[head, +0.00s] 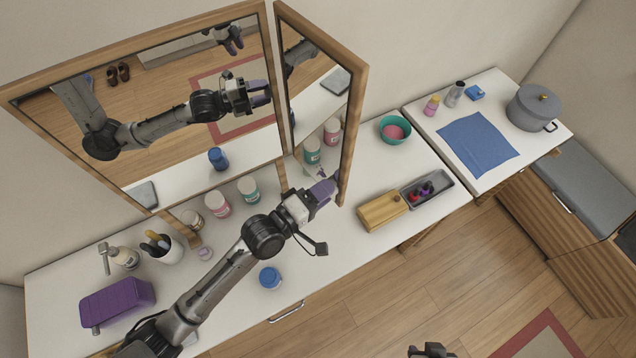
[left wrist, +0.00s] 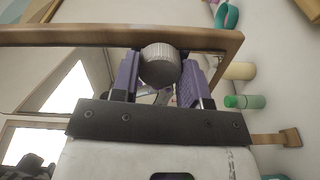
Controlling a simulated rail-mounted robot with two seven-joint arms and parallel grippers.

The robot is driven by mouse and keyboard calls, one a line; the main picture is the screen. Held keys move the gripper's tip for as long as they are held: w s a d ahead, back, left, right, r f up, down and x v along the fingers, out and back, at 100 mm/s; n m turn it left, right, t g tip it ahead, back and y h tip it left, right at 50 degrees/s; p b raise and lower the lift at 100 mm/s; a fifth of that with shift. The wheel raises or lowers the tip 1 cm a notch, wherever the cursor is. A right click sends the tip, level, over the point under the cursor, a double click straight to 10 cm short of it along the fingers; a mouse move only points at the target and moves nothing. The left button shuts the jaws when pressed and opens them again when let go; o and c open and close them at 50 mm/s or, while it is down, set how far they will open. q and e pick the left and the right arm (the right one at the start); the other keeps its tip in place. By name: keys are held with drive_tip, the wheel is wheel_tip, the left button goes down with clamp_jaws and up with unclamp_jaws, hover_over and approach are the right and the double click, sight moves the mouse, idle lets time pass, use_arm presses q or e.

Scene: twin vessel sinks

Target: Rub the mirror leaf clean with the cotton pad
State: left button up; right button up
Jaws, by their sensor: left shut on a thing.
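The mirror leaf (head: 303,62) is the narrow wood-framed panel standing out at an angle from the large mirror. My left gripper (head: 325,190) is at its lower part, close to the glass and the bottom of the frame. In the left wrist view, the purple fingers (left wrist: 160,82) are shut on the round, pale grey cotton pad (left wrist: 160,62). The pad is in front of the leaf's wooden edge (left wrist: 60,36); I cannot tell whether it touches the glass. Pale marks show on the glass just above the fingers. A dark part of my right gripper (head: 430,350) shows at the bottom edge; its fingers are unclear.
The large mirror (head: 170,60) stands left of the leaf. Jars (head: 217,203), a blue jar (head: 270,278), a brush cup (head: 160,246) and a purple bag (head: 118,301) are on the counter. A wooden box (head: 383,212), grey tray (head: 428,190) and teal bowl (head: 395,130) are to the right.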

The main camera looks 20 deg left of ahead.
sight(315, 163)
use_arm(q)
drive_tip(key=shift+w+a+b, duration=0.15)
drive_tip(key=shift+w+a, duration=0.45)
drive_tip(key=shift+a, duration=0.15)
drive_tip(key=shift+w+a+b, duration=0.15)
drive_tip(key=shift+w+a, duration=0.4)
drive_tip(key=shift+a, duration=0.2)
drive_tip(key=shift+w+a+f+b, duration=0.15)
drive_tip(key=shift+w+a+b, duration=0.55)
drive_tip(key=shift+a, duration=0.3)
drive_tip(key=shift+w+a, duration=0.25)
drive_tip(key=shift+a, duration=0.05)
drive_tip(key=shift+r+p, duration=0.75)
drive_tip(key=shift+s+d+p, duration=0.5)
drive_tip(key=shift+d+p, duration=0.25)
drive_tip(key=shift+p, duration=0.1)
drive_tip(key=shift+s+d+p, duration=0.75)
drive_tip(key=shift+d+p, duration=0.1)
drive_tip(key=shift+d, duration=0.1)
drive_tip(key=shift+w+a+f, duration=0.15)
drive_tip(key=shift+w+a, duration=0.05)
drive_tip(key=shift+a, duration=0.15)
drive_tip(key=shift+w+a+f+b, duration=0.1)
drive_tip(key=shift+w+a+b, duration=0.55)
drive_tip(key=shift+w+a, duration=0.45)
drive_tip(key=shift+a, duration=0.3)
